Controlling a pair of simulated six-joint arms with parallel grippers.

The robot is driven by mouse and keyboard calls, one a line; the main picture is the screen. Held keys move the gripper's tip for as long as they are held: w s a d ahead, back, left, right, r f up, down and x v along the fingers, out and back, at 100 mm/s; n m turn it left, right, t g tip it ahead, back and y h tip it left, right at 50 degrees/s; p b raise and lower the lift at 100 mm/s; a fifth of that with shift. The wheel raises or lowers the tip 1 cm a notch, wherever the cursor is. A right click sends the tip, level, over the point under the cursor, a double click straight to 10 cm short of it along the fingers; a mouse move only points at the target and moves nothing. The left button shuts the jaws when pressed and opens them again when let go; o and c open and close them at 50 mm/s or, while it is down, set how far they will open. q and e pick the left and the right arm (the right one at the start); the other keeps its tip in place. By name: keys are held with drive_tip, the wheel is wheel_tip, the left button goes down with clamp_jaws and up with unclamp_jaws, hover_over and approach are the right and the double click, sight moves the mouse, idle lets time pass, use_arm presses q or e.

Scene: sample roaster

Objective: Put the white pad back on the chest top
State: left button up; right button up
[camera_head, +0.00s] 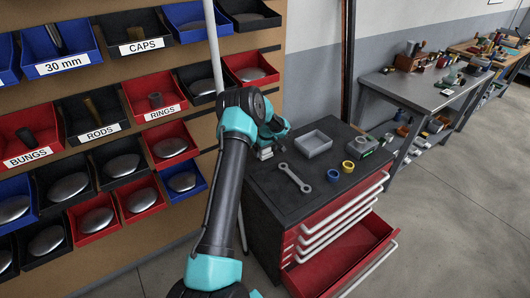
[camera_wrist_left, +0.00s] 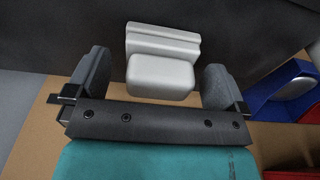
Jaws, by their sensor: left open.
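The white pad (camera_head: 265,154) shows at the left back edge of the dark chest top (camera_head: 262,182), partly hidden by my left gripper. In the left wrist view the pad (camera_wrist_left: 162,76) is a pale block with a ridged back part, against a dark surface. My left gripper (camera_head: 275,146) is at the pad. In the left wrist view its two fingers (camera_wrist_left: 158,82) are apart on either side of the pad, with a gap visible at each side. Whether the pad rests flat on the chest top is hard to tell. My right gripper is not in view.
A grey tray (camera_head: 313,144), a wrench (camera_head: 294,178), a blue ring (camera_head: 333,176), a yellow ring (camera_head: 348,167) and a grey-green device (camera_head: 362,146) lie on the chest top. A red drawer (camera_head: 345,258) stands open below. Racked bins (camera_head: 85,224) fill the left wall.

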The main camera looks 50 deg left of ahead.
use_arm(q)
drive_tip(key=r, duration=0.3)
drive_tip(key=d+r, duration=0.1)
drive_tip(key=r, duration=0.6)
drive_tip(key=shift+s+d+r, duration=0.1)
drive_tip(key=shift+d+r, duration=0.1)
drive_tip(key=shift+r, duration=0.2)
drive_tip(key=shift+c, duration=0.2)
idle(0.7)
